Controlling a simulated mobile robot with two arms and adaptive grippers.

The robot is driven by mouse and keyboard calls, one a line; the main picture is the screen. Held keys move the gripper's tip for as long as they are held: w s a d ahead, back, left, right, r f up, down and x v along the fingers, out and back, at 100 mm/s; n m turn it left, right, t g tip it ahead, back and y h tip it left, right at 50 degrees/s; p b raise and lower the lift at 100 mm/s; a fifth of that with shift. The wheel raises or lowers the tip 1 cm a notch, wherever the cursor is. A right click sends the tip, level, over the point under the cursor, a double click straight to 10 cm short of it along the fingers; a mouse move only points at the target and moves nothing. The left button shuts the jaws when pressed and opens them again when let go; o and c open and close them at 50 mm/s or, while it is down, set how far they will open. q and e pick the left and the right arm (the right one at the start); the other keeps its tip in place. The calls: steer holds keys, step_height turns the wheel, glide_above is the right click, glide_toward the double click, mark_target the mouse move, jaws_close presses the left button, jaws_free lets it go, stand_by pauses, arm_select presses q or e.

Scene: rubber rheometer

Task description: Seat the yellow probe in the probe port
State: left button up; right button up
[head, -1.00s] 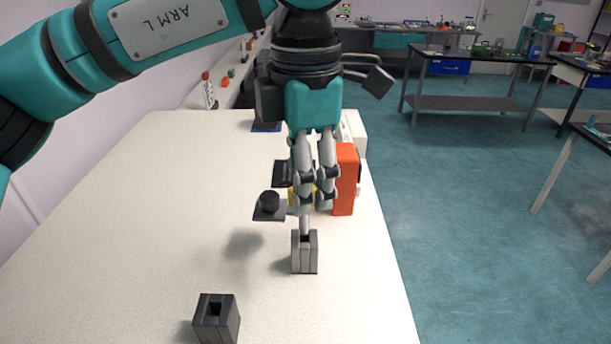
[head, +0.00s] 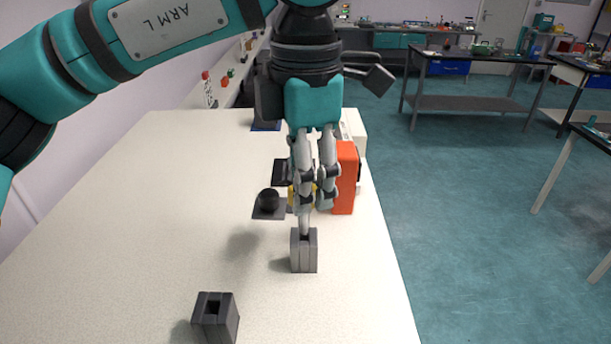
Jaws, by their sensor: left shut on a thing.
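My left gripper (head: 314,203) is shut on the yellow probe, above the right side of the bench. Only small yellow patches of the probe (head: 291,196) show between and beside the fingers. A thin grey shaft (head: 305,222) runs straight down below the fingers to the top of a grey slotted block (head: 304,253). I cannot tell whether its tip is inside the slot or just above it. A dark block with a square hole (head: 216,318) stands empty at the front left. Which block is the probe port is not clear from this view. My right gripper is not in view.
An orange upright box (head: 344,178) stands close behind and right of the gripper. A black round knob on a dark plate (head: 268,203) is close on the left. The pale bench (head: 140,220) is bare on the left; its right edge is near.

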mark_target(305, 232)
arm_select(q)
steer(key=shift+f+b, duration=0.5)
steer(key=shift+f, duration=0.15)
steer(key=shift+f+b, duration=1.75)
steer(key=shift+f, duration=0.45)
steer(key=o, duration=1.2)
steer(key=shift+r, duration=0.1)
steer(key=shift+o, duration=0.2)
step_height(305, 232, up, 5)
steer(key=p, duration=0.4)
